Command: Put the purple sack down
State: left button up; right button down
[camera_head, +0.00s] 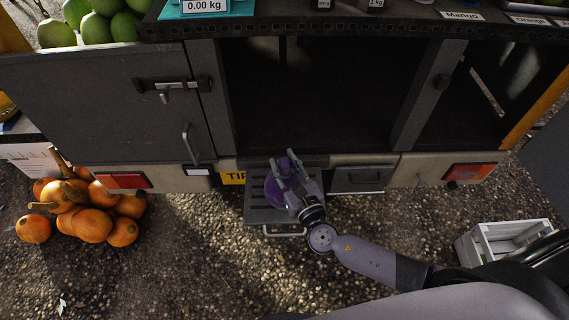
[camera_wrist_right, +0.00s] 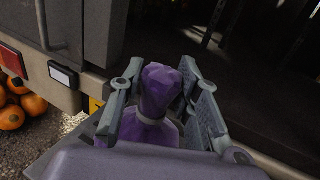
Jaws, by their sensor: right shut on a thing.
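The purple sack (camera_head: 273,191) is at the back of the truck, over the grey step (camera_head: 256,215). My right gripper (camera_head: 288,170) is shut on it. In the right wrist view the tied neck of the sack (camera_wrist_right: 157,92) stands between the two fingers (camera_wrist_right: 158,100). The lower part of the sack is hidden by my gripper, so I cannot tell whether it touches the step. My left gripper is not in view.
The truck's open dark compartment (camera_head: 310,95) lies just beyond the step, beside a closed grey door (camera_head: 100,105). Pumpkins (camera_head: 92,222) are piled on the gravel at left. A white crate (camera_head: 480,245) stands at right. A scale (camera_head: 207,7) sits on the counter above.

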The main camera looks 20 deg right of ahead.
jog(key=c, duration=1.2)
grip_release()
jog(key=shift+f, duration=0.15)
jog(key=shift+r+p, duration=0.3)
jog(key=shift+s+d+b, duration=0.2)
jog(key=shift+s+b, duration=0.05)
jog(key=shift+s, duration=1.75)
jog(key=shift+s+d+b, duration=0.25)
jog(key=shift+s+b, duration=0.05)
jog(key=shift+s, duration=1.75)
jog(key=shift+s+d+b, duration=0.2)
jog(key=shift+s+b, duration=0.05)
jog(key=shift+s, duration=1.75)
